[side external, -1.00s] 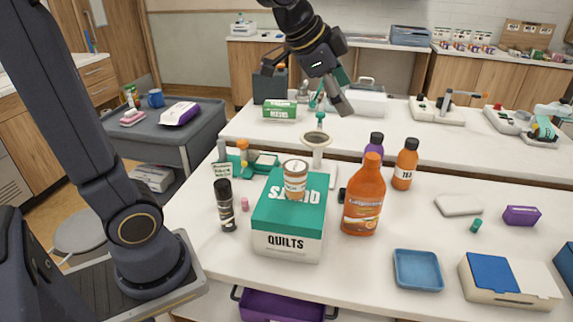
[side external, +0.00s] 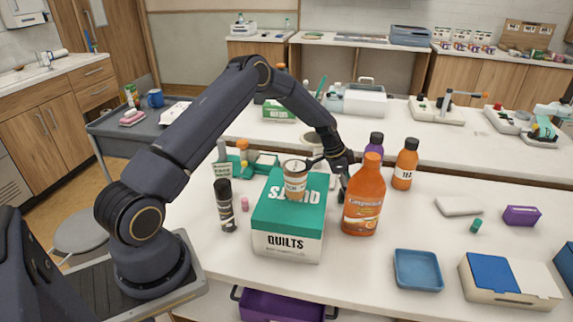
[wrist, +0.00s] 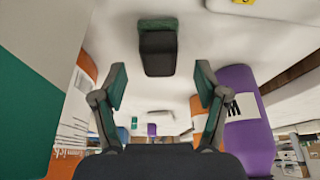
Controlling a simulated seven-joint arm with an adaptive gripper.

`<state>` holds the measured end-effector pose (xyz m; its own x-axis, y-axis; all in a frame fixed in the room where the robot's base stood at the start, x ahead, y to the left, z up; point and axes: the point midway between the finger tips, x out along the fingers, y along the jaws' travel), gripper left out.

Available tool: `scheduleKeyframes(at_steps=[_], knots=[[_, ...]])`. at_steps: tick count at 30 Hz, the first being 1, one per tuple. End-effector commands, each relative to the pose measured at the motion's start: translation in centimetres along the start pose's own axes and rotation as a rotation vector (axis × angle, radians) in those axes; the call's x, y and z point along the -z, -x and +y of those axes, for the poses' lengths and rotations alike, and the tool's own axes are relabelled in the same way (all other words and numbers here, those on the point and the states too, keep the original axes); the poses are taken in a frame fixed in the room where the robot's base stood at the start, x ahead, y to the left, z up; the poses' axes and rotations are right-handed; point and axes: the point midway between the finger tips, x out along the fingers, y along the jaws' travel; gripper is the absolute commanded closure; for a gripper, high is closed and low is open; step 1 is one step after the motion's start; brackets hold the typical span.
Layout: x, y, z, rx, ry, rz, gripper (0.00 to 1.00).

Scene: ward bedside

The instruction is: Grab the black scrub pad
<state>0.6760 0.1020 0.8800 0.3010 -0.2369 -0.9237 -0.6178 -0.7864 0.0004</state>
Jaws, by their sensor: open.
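The black scrub pad (wrist: 157,52) shows in the wrist view as a dark block with a green, rough-looking layer along its upper edge. It lies on the white table surface, just beyond the fingers and roughly centred between them. My gripper (wrist: 161,86) is open and empty, its two green-padded fingers apart on either side. In the side external view my gripper (side external: 340,172) is low over the table, behind the orange bottle and right of the can on the box. There I cannot pick out the pad from the dark fingers.
A green-lidded box (side external: 287,225) with a can (side external: 295,181) on top stands left of my gripper. An orange bottle (side external: 364,203) stands close in front. A blue tray (side external: 418,270) lies farther right.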

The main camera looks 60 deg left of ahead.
Motion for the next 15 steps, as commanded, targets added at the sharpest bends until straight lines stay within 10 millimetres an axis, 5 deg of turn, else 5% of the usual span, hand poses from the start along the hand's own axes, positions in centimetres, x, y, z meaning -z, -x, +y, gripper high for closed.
scheduleKeyframes(at_steps=[6, 15], knots=[[0.0, -2.4, 0.0, 0.0, -0.001, 0.0, 0.27], [0.1, -2.6, 0.0, 0.001, -0.001, 0.0, 0.29]])
